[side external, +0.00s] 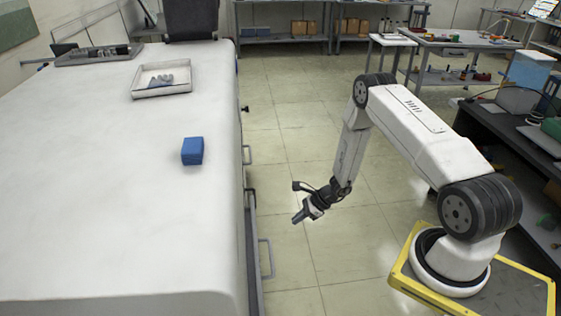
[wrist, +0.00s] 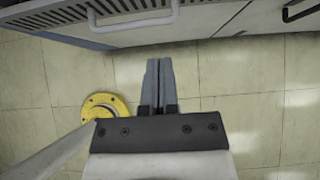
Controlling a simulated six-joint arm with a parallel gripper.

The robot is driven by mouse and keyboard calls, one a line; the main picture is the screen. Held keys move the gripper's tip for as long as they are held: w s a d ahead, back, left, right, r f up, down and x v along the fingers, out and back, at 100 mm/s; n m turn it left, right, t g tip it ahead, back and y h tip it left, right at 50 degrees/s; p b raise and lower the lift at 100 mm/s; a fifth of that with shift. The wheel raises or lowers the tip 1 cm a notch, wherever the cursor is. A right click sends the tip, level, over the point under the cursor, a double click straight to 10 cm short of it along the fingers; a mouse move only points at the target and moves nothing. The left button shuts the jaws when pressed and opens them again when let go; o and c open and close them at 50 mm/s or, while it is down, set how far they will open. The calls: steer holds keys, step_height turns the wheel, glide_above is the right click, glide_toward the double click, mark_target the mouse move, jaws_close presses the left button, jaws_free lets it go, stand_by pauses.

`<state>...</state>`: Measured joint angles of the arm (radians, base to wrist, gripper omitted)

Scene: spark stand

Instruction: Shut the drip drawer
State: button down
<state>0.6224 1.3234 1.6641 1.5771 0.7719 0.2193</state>
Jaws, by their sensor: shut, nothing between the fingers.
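My gripper (side external: 299,217) hangs over the open floor to the right of the large white stand, apart from the stand's side. In the wrist view, its two grey fingers (wrist: 159,64) are together and empty, pointing toward the stand's front. A drawer front with a grey bar handle (side external: 266,258) shows low on the stand's right side, and its dark edge seems to stand out a little. In the wrist view, a bar handle (wrist: 135,23) crosses the top left, beyond the fingertips. I cannot tell how far the drawer is out, and its inside is hidden.
The white stand top (side external: 110,210) holds a blue block (side external: 192,151) and a shallow tray (side external: 161,80) with small parts. More handles (side external: 247,155) stick out along the stand's side. Clear tiled floor (side external: 290,150) lies between the stand and my yellow-edged base.

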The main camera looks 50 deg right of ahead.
steer(key=c, duration=0.6)
jaws_free()
steer(key=shift+s+f, duration=0.1)
steer(key=shift+f, duration=0.05)
steer(key=shift+s+a+f+g, duration=0.1)
steer(key=shift+s+f+g, duration=0.1)
steer(key=shift+f+g, duration=0.1)
steer(key=s+d+f+n+g+h, duration=0.2)
steer(key=s+f+g+h, duration=0.1)
steer(key=s+f+h, duration=0.3)
steer(key=s+d+f+n+g+h, duration=0.2)
steer(key=s+f+h, duration=0.15)
steer(key=f, duration=0.45)
steer(key=w+a+n+t+h, duration=0.2)
steer(key=w+a+n+t, duration=0.3)
steer(key=t, duration=0.4)
steer(key=a+r+t+y, duration=0.1)
steer(key=a+t, duration=0.1)
steer(key=a, duration=0.1)
steer(key=a+r+n+t+y, duration=0.1)
steer(key=a+t+y, duration=0.1)
steer(key=a, duration=0.1)
steer(key=a+r+t+y, duration=0.1)
steer(key=a+t+y, duration=0.1)
steer(key=a, duration=0.1)
steer(key=shift+w+a+r+n+t, duration=0.1)
steer(key=shift+w+r+n+t, duration=0.2)
steer(key=shift+r, duration=0.1)
steer(key=shift+w, duration=0.1)
